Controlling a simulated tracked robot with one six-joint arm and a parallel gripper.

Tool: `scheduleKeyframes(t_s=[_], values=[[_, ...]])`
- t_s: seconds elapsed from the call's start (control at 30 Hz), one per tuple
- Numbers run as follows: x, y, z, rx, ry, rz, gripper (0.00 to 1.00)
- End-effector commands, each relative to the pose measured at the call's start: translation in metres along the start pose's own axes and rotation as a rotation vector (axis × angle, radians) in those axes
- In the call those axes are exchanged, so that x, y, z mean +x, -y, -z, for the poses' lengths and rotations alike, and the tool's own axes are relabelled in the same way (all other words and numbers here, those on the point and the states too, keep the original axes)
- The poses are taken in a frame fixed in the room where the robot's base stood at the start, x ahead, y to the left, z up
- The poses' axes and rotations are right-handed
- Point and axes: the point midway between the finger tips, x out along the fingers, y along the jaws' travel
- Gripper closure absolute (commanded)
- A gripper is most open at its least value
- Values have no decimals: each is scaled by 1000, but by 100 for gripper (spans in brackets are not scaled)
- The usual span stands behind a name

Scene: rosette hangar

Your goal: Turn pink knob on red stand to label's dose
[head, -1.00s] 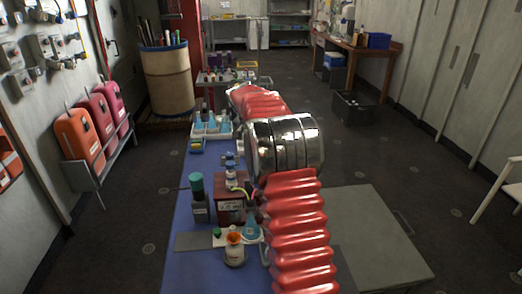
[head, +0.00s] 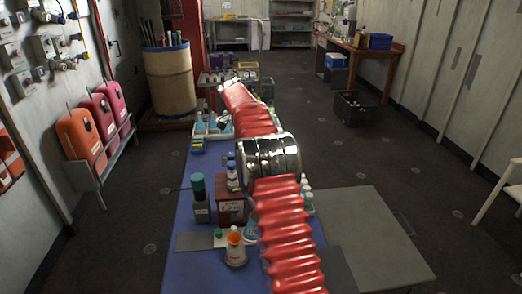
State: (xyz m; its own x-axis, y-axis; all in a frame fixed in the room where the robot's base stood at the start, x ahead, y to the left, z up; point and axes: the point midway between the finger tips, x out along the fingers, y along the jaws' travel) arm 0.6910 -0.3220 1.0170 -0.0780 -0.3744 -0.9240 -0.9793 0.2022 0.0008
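A dark red box-like stand (head: 228,216) is on the blue bench, just left of my arm. It carries a white label (head: 230,206); its small print is too blurred to read for certain. No pink knob can be made out; my red ribbed arm with its chrome band covers the area right of the stand. My gripper cannot be made out in this view.
A grey holder with a teal-topped item (head: 197,188) stands left of the stand. A rack with blue-filled bottles (head: 212,124) is behind. The blue bench (head: 190,268) is clear at its front left.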

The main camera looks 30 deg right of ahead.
Motion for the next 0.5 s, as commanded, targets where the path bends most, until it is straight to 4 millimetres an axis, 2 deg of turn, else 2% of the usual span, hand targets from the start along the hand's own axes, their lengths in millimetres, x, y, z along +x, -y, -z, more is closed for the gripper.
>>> scheduleKeyframes(t_s=[0.3,0.33,0.5], values=[[0,1,-3,-2,4,1,98],[0,1,-3,-2,4,1,73],[0,0,-2,-1,2,1,61]])
